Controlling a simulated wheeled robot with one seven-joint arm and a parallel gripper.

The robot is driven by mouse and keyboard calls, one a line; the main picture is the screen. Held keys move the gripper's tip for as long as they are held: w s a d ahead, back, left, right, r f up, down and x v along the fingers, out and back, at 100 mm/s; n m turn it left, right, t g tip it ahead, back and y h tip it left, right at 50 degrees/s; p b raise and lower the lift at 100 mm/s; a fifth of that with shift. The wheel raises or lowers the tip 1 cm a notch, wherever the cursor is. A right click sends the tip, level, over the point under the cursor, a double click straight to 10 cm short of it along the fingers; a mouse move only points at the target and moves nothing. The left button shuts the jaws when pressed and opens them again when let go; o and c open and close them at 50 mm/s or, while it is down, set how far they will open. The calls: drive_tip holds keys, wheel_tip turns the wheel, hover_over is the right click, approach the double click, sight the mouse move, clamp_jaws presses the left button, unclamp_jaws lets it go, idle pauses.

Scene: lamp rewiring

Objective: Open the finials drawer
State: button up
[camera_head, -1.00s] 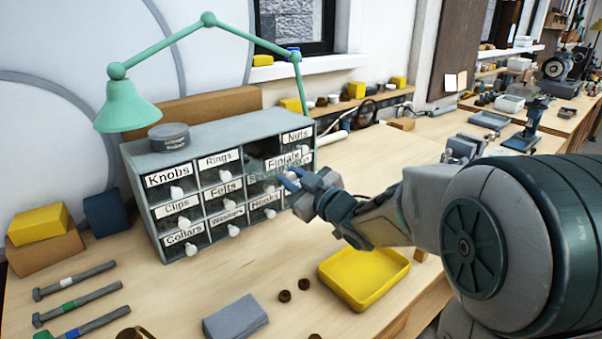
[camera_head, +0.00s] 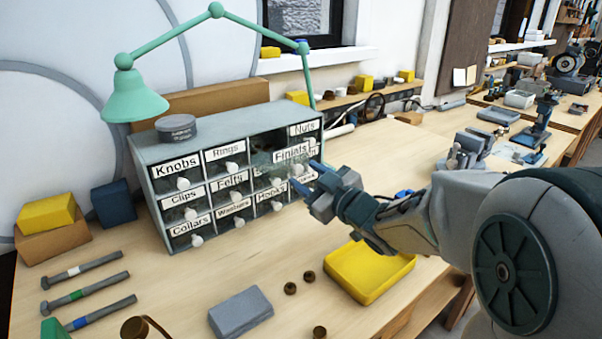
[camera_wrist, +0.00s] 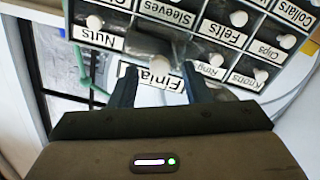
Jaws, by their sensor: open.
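The finials drawer (camera_head: 291,150) stands out from the top row of the small grey drawer cabinet (camera_head: 145,165), with a dark open slot behind it. Its white label and pale round knob face my gripper (camera_head: 309,177). My gripper is open, in front of and slightly below the label in the head view. In the wrist view, the upside-down Finials label (camera_wrist: 158,78) and the knob (camera_wrist: 160,62) show between the two spread fingers of my gripper (camera_wrist: 160,84). The fingers do not appear to grip the knob. The drawer's inside is mostly hidden.
Other labelled drawers surround it, with Nuts (camera_head: 304,129) to the right and Rings (camera_head: 228,153) to the left. A green lamp (camera_head: 136,98) arches over the cabinet. A yellow tray (camera_head: 368,272), grey block (camera_head: 240,311) and small brown pieces lie on the bench in front.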

drive_tip(key=v, duration=1)
drive_tip(key=shift+s+d, duration=0.2)
drive_tip(key=shift+s, duration=0.05)
drive_tip(key=w+d+f+m+h, duration=0.1)
drive_tip(key=w+d+m+h, duration=0.1)
drive_tip(key=d+m+h, duration=0.5)
drive_tip(key=s+d+f+m+g+h, duration=0.1)
drive_tip(key=s+f+g, duration=0.1)
drive_tip(key=s+d+f+m+g+h+p, duration=0.1)
drive_tip(key=s+f+g+h, duration=0.1)
drive_tip(key=s, duration=0.1)
drive_tip(key=s+f+m+g+h+p, duration=0.1)
drive_tip(key=s+f+g+h, duration=0.1)
drive_tip(key=shift+s+d+m, duration=0.35)
drive_tip(key=shift+d+m, duration=0.05)
drive_tip(key=s+a+f+m+g+y+p, duration=0.1)
drive_tip(key=s+a+g, duration=0.3)
drive_tip(key=s, duration=0.6)
drive_tip(key=shift+s+a+f+g, duration=0.25)
drive_tip(key=shift+f+g, duration=0.45)
drive_tip(key=shift+g, duration=0.2)
